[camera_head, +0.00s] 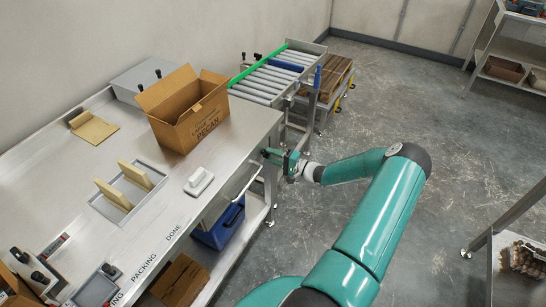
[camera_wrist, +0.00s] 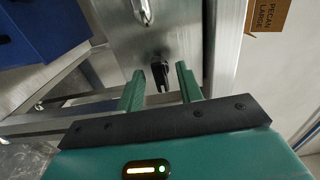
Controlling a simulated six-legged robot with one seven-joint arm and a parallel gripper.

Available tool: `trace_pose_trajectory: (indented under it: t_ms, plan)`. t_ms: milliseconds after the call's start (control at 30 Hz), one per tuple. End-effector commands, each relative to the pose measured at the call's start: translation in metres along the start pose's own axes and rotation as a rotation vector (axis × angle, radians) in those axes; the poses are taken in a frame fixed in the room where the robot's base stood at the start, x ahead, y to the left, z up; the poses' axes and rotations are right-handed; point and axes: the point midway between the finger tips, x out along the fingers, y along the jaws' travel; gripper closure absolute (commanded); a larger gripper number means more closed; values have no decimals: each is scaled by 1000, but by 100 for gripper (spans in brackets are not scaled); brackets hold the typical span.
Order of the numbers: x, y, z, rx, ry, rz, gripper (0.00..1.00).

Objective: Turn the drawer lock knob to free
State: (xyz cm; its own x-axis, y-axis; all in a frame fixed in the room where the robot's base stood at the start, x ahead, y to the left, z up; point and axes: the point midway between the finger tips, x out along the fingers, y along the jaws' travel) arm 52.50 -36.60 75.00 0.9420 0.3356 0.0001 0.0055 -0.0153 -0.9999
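The drawer lock knob (camera_wrist: 160,74) is a small black piece on the metal drawer front (camera_wrist: 165,40) in the wrist view. My gripper (camera_wrist: 158,72) has two green fingers standing apart, one on each side of the knob in the picture. Gaps show on both sides, and I see no contact. In the head view my gripper (camera_head: 268,156) is at the right end of the bench front, and the knob is hidden there. A pale drawer handle (camera_head: 246,183) is left of and below the gripper; its end also shows at the top of the wrist view (camera_wrist: 143,10).
The steel bench (camera_head: 225,160) carries an open cardboard box (camera_head: 190,118), a white block (camera_head: 199,182) and a recess with tan trays (camera_head: 135,175). A blue bin (camera_head: 220,227) sits below. A roller conveyor (camera_head: 270,80) stands behind.

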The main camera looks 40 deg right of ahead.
Motion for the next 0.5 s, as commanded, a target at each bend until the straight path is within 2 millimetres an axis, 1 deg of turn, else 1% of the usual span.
trace_pose_trajectory:
  t_ms: [167, 267, 367, 467, 500]
  plan:
    - [-1, 0, 0, 1, 0, 0, 64]
    - [-6, 0, 0, 1, 0, 1, 64]
    - [-19, 0, 0, 1, 1, 1, 64]
    - [-38, 0, -1, 0, 3, 2, 64]
    - [-47, 0, -1, -1, 3, 1, 64]
